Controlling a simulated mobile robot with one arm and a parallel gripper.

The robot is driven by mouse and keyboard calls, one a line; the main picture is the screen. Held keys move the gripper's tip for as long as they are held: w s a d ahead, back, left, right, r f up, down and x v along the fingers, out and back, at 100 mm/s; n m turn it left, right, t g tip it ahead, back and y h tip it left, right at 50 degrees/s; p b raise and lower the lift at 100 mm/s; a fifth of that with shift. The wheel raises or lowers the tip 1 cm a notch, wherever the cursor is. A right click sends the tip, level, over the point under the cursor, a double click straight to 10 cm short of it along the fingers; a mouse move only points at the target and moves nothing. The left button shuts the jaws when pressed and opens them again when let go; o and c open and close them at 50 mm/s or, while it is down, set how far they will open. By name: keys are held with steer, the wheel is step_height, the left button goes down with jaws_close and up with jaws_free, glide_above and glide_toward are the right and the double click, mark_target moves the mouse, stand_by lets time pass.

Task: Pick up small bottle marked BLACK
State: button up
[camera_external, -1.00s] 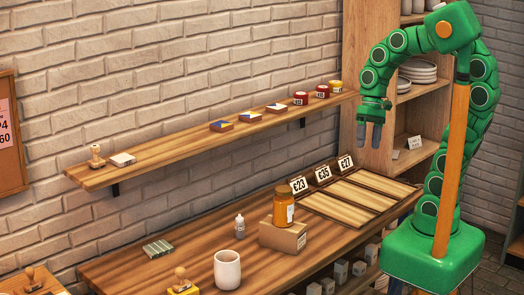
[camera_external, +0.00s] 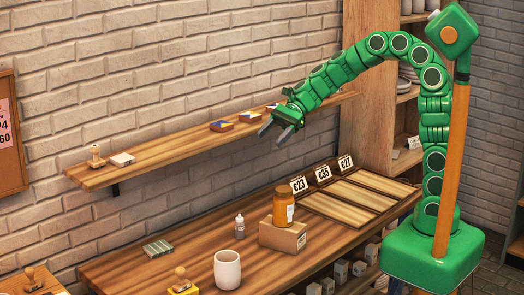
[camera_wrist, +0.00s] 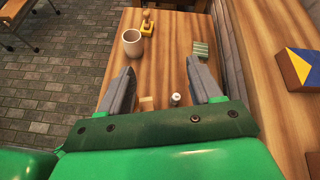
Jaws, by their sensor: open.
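A small grey bottle with a white cap (camera_external: 239,227) stands upright on the wooden table, left of a cardboard box. Its label is too small to read. In the wrist view the small bottle (camera_wrist: 176,99) shows between my fingers, well below them. My gripper (camera_external: 276,136) is open and empty, in the air in front of the wall shelf and above the table. In the wrist view its two grey fingers (camera_wrist: 165,88) are spread apart.
A cardboard box (camera_external: 276,236) bears an amber jar (camera_external: 283,209) close to the bottle. A white mug (camera_external: 227,269), a stamp on a yellow pad (camera_external: 182,282) and a green striped block (camera_external: 158,248) stand nearby. The wall shelf (camera_external: 185,144) runs behind my gripper.

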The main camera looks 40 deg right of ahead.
steer(key=w+a+f+m+t+y, duration=0.1)
steer(key=w+a+f+m, duration=0.1)
steer(key=w+m, duration=0.3)
steer(key=n, duration=0.1)
glide_toward(240, 223)
steer(key=shift+w+a+f, duration=0.3)
steer(key=shift+a+f, duration=0.4)
steer(key=shift+f, duration=0.1)
steer(key=shift+w+x, duration=0.15)
steer(key=shift+x, duration=1.8)
steer(key=shift+w+x, duration=0.15)
steer(key=shift+x, duration=1.8)
steer(key=shift+d+f, duration=0.1)
steer(key=shift+f, duration=0.1)
steer(key=c, duration=1)
steer(key=shift+r, duration=0.1)
steer(key=shift+c, duration=0.2)
